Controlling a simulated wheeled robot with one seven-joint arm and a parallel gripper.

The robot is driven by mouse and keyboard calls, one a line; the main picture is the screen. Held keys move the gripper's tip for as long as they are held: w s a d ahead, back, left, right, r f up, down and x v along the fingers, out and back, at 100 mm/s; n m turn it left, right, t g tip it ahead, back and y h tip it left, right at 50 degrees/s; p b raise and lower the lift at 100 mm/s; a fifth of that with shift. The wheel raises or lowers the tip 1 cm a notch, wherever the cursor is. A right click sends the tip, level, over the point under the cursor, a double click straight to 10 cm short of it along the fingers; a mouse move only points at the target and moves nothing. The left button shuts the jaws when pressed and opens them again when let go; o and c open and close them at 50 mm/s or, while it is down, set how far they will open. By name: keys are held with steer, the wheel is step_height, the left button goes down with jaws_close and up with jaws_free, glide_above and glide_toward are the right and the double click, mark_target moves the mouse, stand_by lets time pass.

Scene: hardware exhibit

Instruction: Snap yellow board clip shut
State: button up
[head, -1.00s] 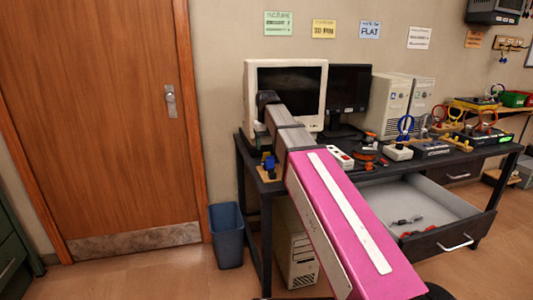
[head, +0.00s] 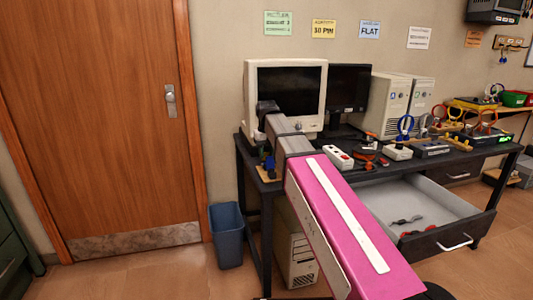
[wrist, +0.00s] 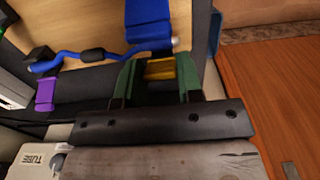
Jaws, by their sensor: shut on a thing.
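The yellow clip (wrist: 160,69) shows in the wrist view as a small yellow block between the green fingers of my gripper (wrist: 158,68). My gripper is shut on it. The dark finger pads and gripper body hide its lower part, so I cannot tell whether the clip itself is open or closed. A wooden board (wrist: 110,20) lies beyond, with a blue clip (wrist: 149,22) and a blue cable (wrist: 90,56) on it. A purple clip (wrist: 44,92) is at left. In the head view the board (head: 266,176) sits at the desk's left end; my arm mostly hides the gripper.
The dark desk (head: 345,182) carries a beige monitor (head: 287,86), a white power strip (head: 338,158) and several small parts. An open drawer (head: 450,206) sticks out at right. A blue bin (head: 226,235) stands on the floor left of the desk, near the door (head: 100,120).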

steer(key=shift+s+d+f+t, duration=0.2)
steer(key=shift+s+t, duration=0.35)
steer(key=shift+t, duration=0.35)
steer(key=shift+f+t+y, duration=0.1)
steer(key=shift+t+y, duration=0.3)
steer(key=shift+t, duration=0.2)
steer(key=o, duration=0.9)
steer(key=shift+o, duration=0.2)
steer(key=v, duration=1)
steer(key=shift+s+r, duration=0.1)
steer(key=shift+r, duration=0.3)
